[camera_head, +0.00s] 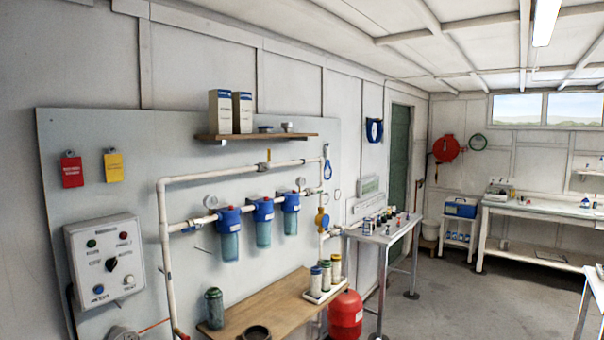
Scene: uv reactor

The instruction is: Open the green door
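The green door (399,150) is at the back of the left wall, seen at a steep angle in a pale frame. It appears shut, but the angle and distance make this hard to tell. A small handle-like part shows near its right edge, too small to make out. The lower part of the door is partly hidden by the side table. Neither of my grippers is in view.
A narrow side table (397,230) with small items stands in front of the door's lower part. A wooden bench (278,305) and red tank (345,316) are nearer. A workbench (540,208) lines the back right. The grey floor (450,290) between is clear.

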